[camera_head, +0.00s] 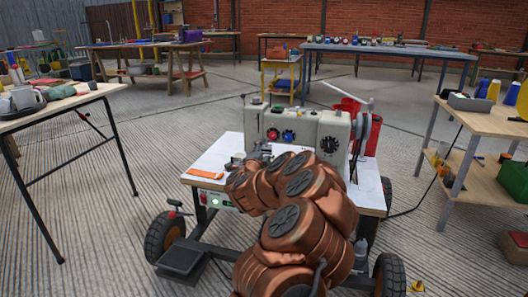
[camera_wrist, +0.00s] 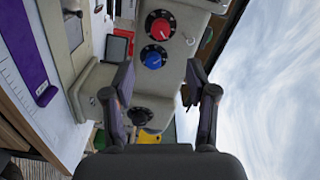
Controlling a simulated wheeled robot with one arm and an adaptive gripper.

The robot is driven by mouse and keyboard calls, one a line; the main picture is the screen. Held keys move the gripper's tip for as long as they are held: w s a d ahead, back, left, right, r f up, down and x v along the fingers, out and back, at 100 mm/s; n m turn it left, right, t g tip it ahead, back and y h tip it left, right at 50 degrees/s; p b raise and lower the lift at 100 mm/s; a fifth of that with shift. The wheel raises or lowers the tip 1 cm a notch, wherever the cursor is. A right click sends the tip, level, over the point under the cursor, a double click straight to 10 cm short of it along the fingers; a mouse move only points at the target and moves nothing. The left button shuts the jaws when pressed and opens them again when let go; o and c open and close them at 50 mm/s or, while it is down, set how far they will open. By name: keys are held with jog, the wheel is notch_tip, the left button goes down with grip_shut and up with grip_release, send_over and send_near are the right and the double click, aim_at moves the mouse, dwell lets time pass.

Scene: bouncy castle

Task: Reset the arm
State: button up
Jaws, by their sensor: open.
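My copper-coloured arm (camera_head: 300,205) is bent in front of a sewing machine (camera_head: 315,130) in the head view. The arm's near end covers part of the white table top, and my gripper's fingers cannot be made out there. In the wrist view my gripper (camera_wrist: 160,85) is open, with its two dark fingers apart and nothing between them. Past the fingers is the machine's pale body, with a red dial (camera_wrist: 160,24) and a blue dial (camera_wrist: 153,57). The wrist view is turned on its side.
The machine stands on a white table (camera_head: 215,155) with an orange strip (camera_head: 207,174) on it. A purple item (camera_wrist: 22,50) shows in the wrist view. A wooden table (camera_head: 490,120) stands right, another table (camera_head: 60,105) left. Open floor (camera_head: 90,220) lies between.

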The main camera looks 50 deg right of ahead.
dwell(0.4)
jog(key=w+a+r+n+t+y+p, duration=0.45)
jog(key=w+a+r, duration=0.25)
jog(key=a, duration=0.3)
jog(key=w+a+r+n+t+y+p, duration=0.35)
jog(key=w+a+r+n+p, duration=0.3)
jog(key=a, duration=0.45)
jog(key=s+a+r+n+g+y+p, duration=0.1)
jog(key=a+r+n+y+p, duration=0.4)
jog(key=a, duration=0.8)
jog(key=s+a+r+n+g+y+p, duration=0.1)
jog(key=a+r+n+y+p, duration=0.35)
jog(key=a, duration=0.75)
jog(key=s+a+r+n+g+y+p, duration=0.1)
jog(key=s+a+r+n+g+p, duration=0.2)
jog(key=s+a+p, duration=0.5)
jog(key=s+a+r+n+g+y+p, duration=0.1)
jog(key=s+a+r+n+g+p, duration=0.3)
jog(key=s, duration=0.6)
jog(key=s+r+g+p, duration=0.2)
jog(key=s+p, duration=0.2)
jog(key=s, duration=0.3)
jog(key=s+d+r+n+g+h+p, duration=0.1)
jog(key=s+r+g+p, duration=0.1)
jog(key=s, duration=0.6)
jog(key=s+d+r+g+h+p, duration=0.1)
jog(key=s+r+g+p, duration=0.2)
jog(key=s+p, duration=0.3)
jog(key=shift+s+r, duration=0.5)
jog(key=shift+s, duration=0.75)
